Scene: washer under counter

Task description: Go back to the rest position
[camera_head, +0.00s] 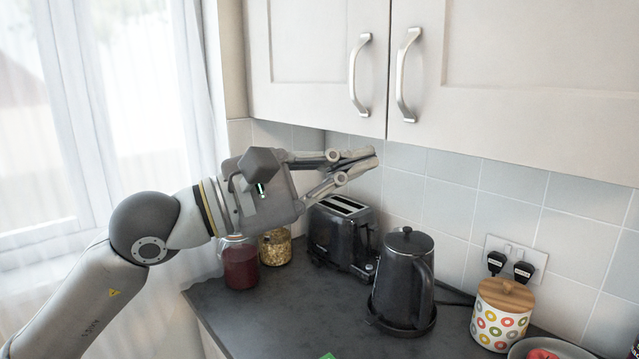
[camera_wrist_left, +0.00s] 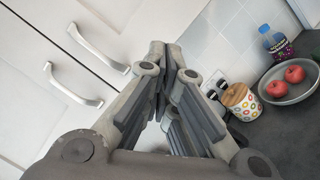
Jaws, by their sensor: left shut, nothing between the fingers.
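My left gripper (camera_head: 372,159) is raised in front of the tiled wall, a little below the wall cupboards and above the toaster. Its fingers point right and their tips meet, with nothing between them. It also shows in the left wrist view (camera_wrist_left: 163,46), where the fingertips come together. My left arm comes in from the lower left in the head view. My right gripper is in neither view.
White wall cupboards (camera_head: 520,75) with metal handles hang above. On the dark counter (camera_head: 265,318) stand a red jar (camera_head: 240,266), a toaster (camera_head: 341,238), a black kettle (camera_head: 402,278), a dotted canister (camera_head: 500,318) and a fruit bowl (camera_wrist_left: 290,97). A curtained window (camera_head: 110,100) is left.

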